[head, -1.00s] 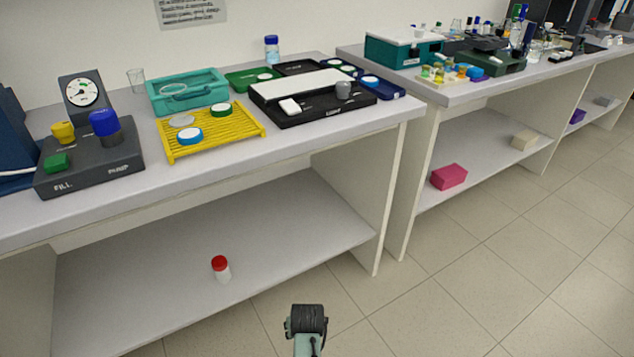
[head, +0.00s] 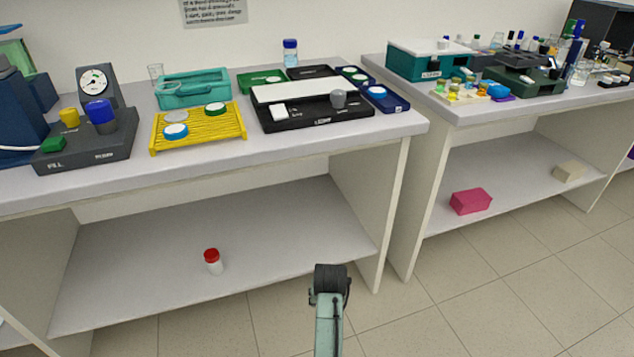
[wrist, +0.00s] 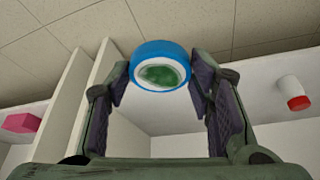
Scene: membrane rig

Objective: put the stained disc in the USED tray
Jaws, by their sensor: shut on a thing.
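In the wrist view my gripper (wrist: 160,82) is shut on a disc (wrist: 160,74) with a blue rim, a pale face and a dark green stain. The disc sits between the two fingertips, clear of any surface. In the head view my arm is low in front of the bench, and the disc and fingers cannot be made out there. I cannot read which one is marked USED.
A yellow rack (head: 198,138) holds blue- and green-rimmed discs. Left of it stand a dark pump block (head: 85,150) and a gauge (head: 97,82); behind it is a teal basket (head: 192,98). A red-capped bottle (head: 213,262) stands on the lower shelf. The floor in front is clear.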

